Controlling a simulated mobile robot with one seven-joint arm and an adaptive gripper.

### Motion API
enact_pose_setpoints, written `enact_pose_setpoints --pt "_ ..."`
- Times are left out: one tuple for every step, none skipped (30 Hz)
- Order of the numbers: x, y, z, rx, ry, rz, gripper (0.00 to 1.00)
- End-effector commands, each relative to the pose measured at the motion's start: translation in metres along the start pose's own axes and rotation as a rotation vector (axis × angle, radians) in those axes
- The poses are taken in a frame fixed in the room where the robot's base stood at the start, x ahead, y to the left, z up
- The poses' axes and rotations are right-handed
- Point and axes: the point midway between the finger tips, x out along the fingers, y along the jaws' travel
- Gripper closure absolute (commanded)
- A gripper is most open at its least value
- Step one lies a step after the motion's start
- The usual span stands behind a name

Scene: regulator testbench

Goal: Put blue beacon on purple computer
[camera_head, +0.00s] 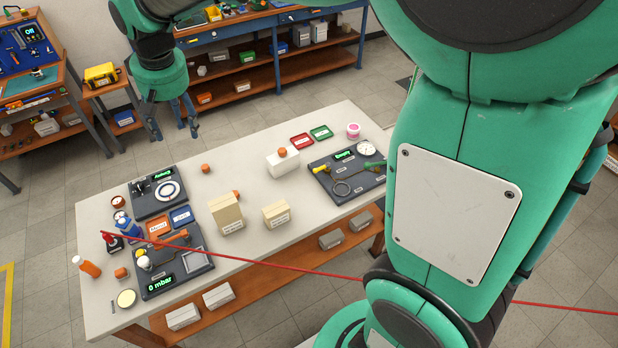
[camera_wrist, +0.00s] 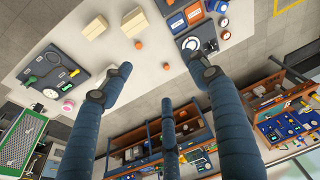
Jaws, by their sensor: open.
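A small blue upright piece (camera_head: 128,230), which looks like the blue beacon, stands at the left end of the white table, beside a similar red piece (camera_head: 112,241). I cannot pick out a purple computer in either view. My gripper (camera_head: 176,136) hangs open and empty beyond the table's far edge, apart from the blue piece. In the wrist view, my gripper (camera_wrist: 160,70) shows its spread blue fingers with nothing between them.
The white table (camera_head: 250,180) holds dark instrument panels (camera_head: 160,193), cream boxes (camera_head: 227,214), a white box with an orange top (camera_head: 283,163) and small trays. A red cable (camera_head: 270,265) crosses the front. Workbenches (camera_head: 270,30) stand behind; floor lies between.

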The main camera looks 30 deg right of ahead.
Motion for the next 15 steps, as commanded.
enact_pose_setpoints --pt "-0.012 0.008 0.011 0.009 0.012 0.002 0.40" --pt "-0.017 0.012 0.018 0.013 0.017 0.003 0.40" --pt "-0.025 0.017 0.026 0.019 0.025 0.005 0.40" --pt "-0.029 0.021 0.033 0.024 0.029 0.007 0.40" --pt "-0.034 0.025 0.040 0.029 0.035 0.008 0.40" --pt "-0.041 0.029 0.049 0.034 0.042 0.010 0.40" --pt "-0.045 0.033 0.055 0.039 0.047 0.011 0.40" --pt "-0.050 0.036 0.062 0.043 0.053 0.013 0.40" --pt "-0.055 0.041 0.072 0.050 0.060 0.015 0.40" --pt "-0.059 0.044 0.079 0.054 0.065 0.017 0.40" --pt "-0.063 0.047 0.086 0.058 0.070 0.018 0.40" --pt "-0.068 0.051 0.095 0.064 0.077 0.020 0.40" --pt "-0.071 0.053 0.103 0.069 0.082 0.022 0.40" --pt "-0.075 0.057 0.110 0.073 0.088 0.024 0.40" --pt "-0.079 0.060 0.120 0.079 0.095 0.026 0.40"
